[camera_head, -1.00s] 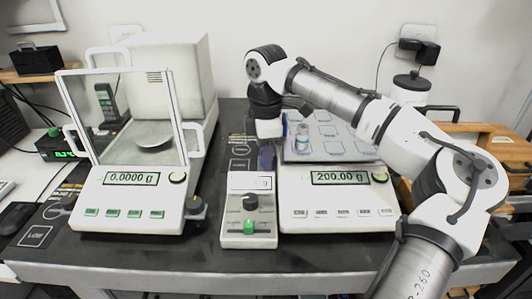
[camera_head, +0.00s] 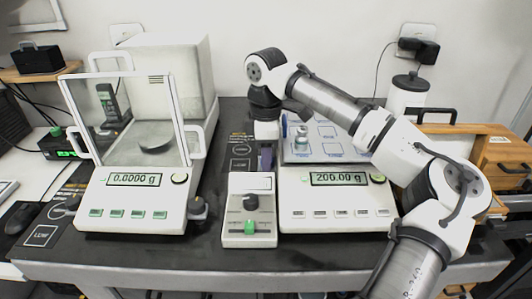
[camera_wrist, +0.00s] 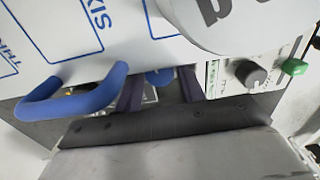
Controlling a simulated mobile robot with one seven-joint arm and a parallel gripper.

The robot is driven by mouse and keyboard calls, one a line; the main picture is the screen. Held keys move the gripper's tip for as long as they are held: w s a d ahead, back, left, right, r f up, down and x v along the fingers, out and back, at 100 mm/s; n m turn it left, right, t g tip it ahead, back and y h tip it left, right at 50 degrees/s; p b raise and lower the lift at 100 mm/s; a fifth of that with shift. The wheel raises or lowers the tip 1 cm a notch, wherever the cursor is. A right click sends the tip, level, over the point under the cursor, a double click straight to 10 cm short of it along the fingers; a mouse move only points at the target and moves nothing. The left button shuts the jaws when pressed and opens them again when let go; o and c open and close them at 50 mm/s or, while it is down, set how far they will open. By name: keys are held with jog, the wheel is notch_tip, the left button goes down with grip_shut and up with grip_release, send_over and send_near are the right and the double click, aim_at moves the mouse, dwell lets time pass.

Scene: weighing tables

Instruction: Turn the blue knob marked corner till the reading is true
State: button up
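A blue round knob (camera_wrist: 158,77) shows in the wrist view, partly hidden, between the two dark purple fingers of my gripper (camera_wrist: 160,88). The fingers stand apart, one on each side of it; I cannot tell whether they touch it. In the head view my gripper (camera_head: 265,160) points down between the two balances, behind the small control box (camera_head: 249,232), and the knob is hidden. The right balance (camera_head: 335,203) carries a display (camera_head: 341,179) reading 200.00 g. The marking on the knob cannot be read.
A blue curved handle (camera_wrist: 75,92) lies close left of my fingers. The left balance (camera_head: 140,205) reads 0.0000 g.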

jog(key=shift+r, duration=0.1)
notch_tip(320, 180, up, 14)
jog(key=p, duration=0.1)
jog(key=shift+f+p, duration=0.2)
jog(key=shift+p, duration=0.15)
dwell(0.3)
